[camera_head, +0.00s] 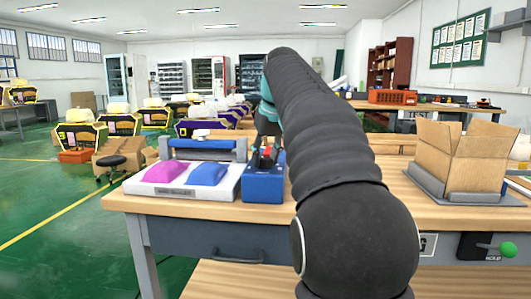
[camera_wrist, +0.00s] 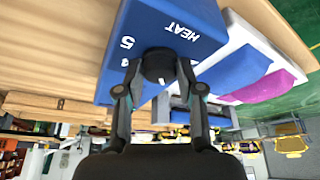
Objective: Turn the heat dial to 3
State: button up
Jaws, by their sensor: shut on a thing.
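A blue box (camera_wrist: 190,20) marked HEAT carries a dark round dial (camera_wrist: 158,64) in the wrist view, where the scene appears upside down. A white 5 shows beside the dial, with part of another digit below it; the other marks are hidden. My gripper (camera_wrist: 161,74) is shut on the dial, one finger on each side. A small white line shows on the dial between the fingers, but the number it points to is unclear. The blue box (camera_head: 264,186) stands on the wooden table in the head view, where my arm hides part of it.
A white tray (camera_head: 215,192) with a magenta pad (camera_head: 164,172) and a blue pad (camera_head: 208,173) lies left of the box. A blue and grey device (camera_head: 203,149) stands behind it. An open cardboard box (camera_head: 463,157) sits on a grey tray at right.

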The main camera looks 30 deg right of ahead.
jog(key=m+p, duration=0.1)
jog(key=m, duration=0.1)
jog(key=m+h+p, duration=0.1)
jog(key=m+p, duration=0.1)
jog(key=shift+a+r+g+h, duration=0.15)
jog(key=shift+a+g+h, duration=0.05)
jog(key=shift+g+h, duration=0.1)
jog(key=shift+m+g+h+p, duration=0.5)
jog(key=shift+m+p, duration=0.7)
jog(key=shift+m, duration=0.8)
jog(key=shift+f, duration=0.2)
jog(key=o, duration=1.2)
jog(key=shift+w, duration=0.1)
jog(key=shift+c, duration=0.2)
jog(key=shift+r, duration=0.1)
jog(key=v, duration=1.1)
jog(key=shift+s+a+r, duration=0.25)
jog(key=shift+a+r, duration=0.05)
